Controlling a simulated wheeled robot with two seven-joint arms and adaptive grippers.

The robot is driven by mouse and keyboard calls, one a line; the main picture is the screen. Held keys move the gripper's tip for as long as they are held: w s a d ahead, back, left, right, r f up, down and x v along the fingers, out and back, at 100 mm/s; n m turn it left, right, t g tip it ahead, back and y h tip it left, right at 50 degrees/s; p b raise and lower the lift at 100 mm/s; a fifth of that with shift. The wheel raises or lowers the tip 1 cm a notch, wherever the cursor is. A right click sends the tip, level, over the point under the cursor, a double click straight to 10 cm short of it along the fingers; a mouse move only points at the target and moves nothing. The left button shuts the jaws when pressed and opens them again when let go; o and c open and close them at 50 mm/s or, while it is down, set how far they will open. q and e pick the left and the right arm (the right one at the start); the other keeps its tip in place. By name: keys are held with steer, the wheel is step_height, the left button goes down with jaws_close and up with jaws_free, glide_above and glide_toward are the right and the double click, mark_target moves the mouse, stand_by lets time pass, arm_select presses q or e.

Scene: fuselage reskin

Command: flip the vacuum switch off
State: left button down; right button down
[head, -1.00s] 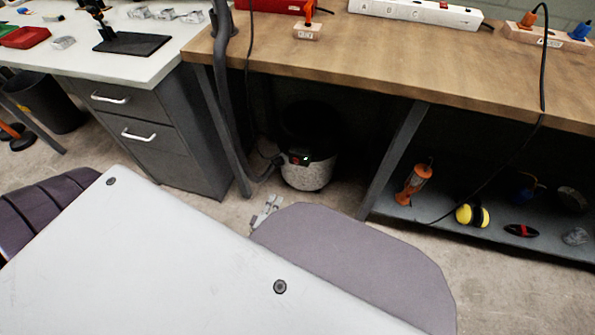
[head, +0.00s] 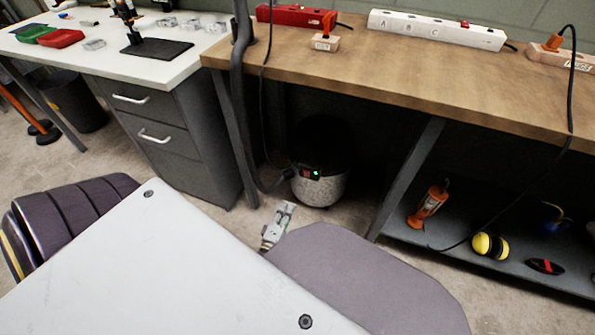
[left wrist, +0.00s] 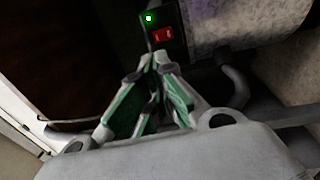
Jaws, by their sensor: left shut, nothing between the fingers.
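The vacuum (head: 318,188) stands on the floor under the wooden bench, a speckled pale canister with a dark top. On its front is a dark switch box with a red rocker switch (head: 305,174) and a lit green light (head: 316,173). In the left wrist view the red switch (left wrist: 162,35) and green light (left wrist: 148,18) are just beyond my fingertips. My left gripper (head: 287,206) is shut and empty, below and left of the switch and apparently apart from it. Its green-padded fingers (left wrist: 156,60) show close up in the wrist view. My right gripper is out of view.
A grey bench leg (head: 408,175) stands right of the vacuum, and a drawer cabinet (head: 165,130) stands left. A hose (head: 245,105) runs down beside the vacuum. The low shelf (head: 470,255) at right holds an orange tool and yellow earmuffs.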

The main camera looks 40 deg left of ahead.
mark_target(303, 170)
arm_select(q)
steer(key=shift+w, duration=0.15)
